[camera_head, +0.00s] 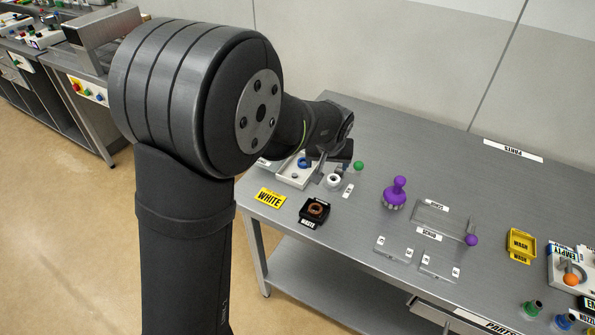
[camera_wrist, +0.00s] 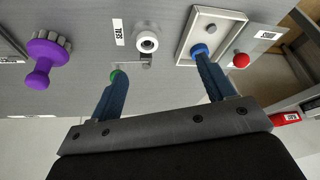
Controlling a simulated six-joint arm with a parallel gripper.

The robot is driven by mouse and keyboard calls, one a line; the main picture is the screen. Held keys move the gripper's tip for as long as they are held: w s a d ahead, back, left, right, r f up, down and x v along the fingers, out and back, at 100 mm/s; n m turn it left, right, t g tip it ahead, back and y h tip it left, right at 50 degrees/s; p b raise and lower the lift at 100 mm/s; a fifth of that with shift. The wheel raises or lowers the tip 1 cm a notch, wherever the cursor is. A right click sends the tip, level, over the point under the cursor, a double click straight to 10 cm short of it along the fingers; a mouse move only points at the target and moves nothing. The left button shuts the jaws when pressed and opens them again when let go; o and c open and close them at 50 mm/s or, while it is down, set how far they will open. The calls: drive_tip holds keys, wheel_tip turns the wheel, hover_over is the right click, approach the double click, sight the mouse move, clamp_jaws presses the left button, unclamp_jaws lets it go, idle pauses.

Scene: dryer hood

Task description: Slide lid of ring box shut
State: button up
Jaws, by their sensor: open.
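My gripper (camera_wrist: 158,70) is open and empty above this area.
A white ring-shaped piece (camera_head: 333,181) lies beside the tray. A black box (camera_head: 325,207) with a brown ring is in front. A purple knobbed piece (camera_head: 395,194) and a clear panel with a purple ball (camera_head: 471,240) stand further right. Bare tabletop lies behind them.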

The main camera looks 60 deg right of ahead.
drive_tip(key=w+r+n, duration=0.1)
drive_tip(key=w+n, duration=0.1)
drive_tip(key=w, duration=0.1)
drive_tip(key=w+d+r+n, duration=0.1)
drive_tip(key=w+r+n, duration=0.1)
drive_tip(key=w, duration=0.2)
drive_tip(key=w+d+r+n+y, duration=0.1)
drive_tip(key=w+n, duration=0.1)
drive_tip(key=w, duration=0.1)
drive_tip(key=shift+w+d+r, duration=0.25)
drive_tip(key=shift+w+r, duration=0.1)
drive_tip(key=shift+r, duration=0.05)
drive_tip(key=c, duration=0.4)
drive_tip(key=w+r+n+g, duration=0.2)
drive_tip(key=w+r+n, duration=0.3)
drive_tip(key=w, duration=0.4)
drive_tip(key=shift+c, duration=0.2)
drive_tip(key=shift+y, duration=0.4)
drive_tip(key=d+f, duration=0.1)
drive_tip(key=f, duration=0.4)
drive_tip(key=d+f, duration=0.1)
drive_tip(key=f, duration=0.5)
drive_tip(key=s+d+f, duration=0.1)
drive_tip(key=f, duration=0.4)
drive_tip(key=shift+f, duration=0.35)
drive_tip(key=shift+c, duration=0.4)
